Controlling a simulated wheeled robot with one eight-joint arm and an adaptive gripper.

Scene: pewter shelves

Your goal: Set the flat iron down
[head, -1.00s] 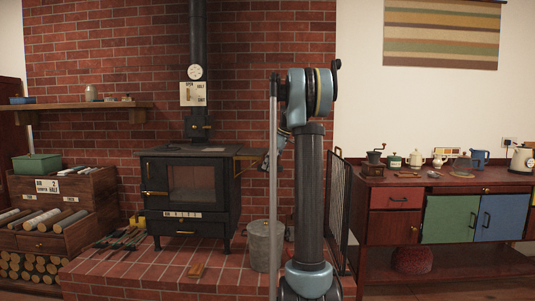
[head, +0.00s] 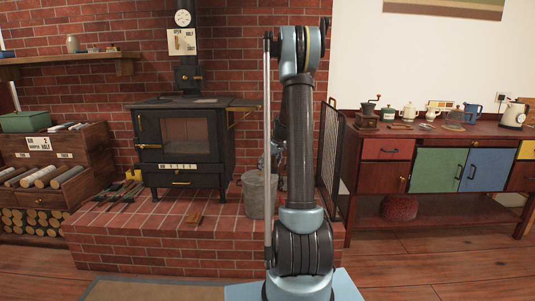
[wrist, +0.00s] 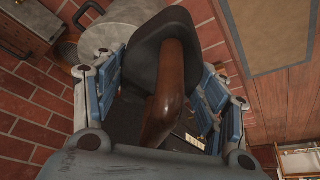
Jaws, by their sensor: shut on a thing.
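The flat iron (wrist: 172,75) has a dark grey body and a rounded brown handle. In the wrist view it fills the middle of the picture, between the blue-grey fingers of my gripper (wrist: 160,88). The gripper is shut on it. In the head view my gripper is mostly hidden behind my own arm, with a small part showing (head: 277,152) above the metal bucket, and the iron cannot be made out there. The black stove (head: 186,140) stands on the brick hearth (head: 150,222) to the left of my arm.
A lidded metal bucket (head: 258,193) stands on the hearth near my arm; its lid also shows in the wrist view (wrist: 118,14). A black fire screen (head: 331,165) is right of my arm. Fire tools (head: 120,195) lie left. A cabinet (head: 385,178) with kitchenware stands right.

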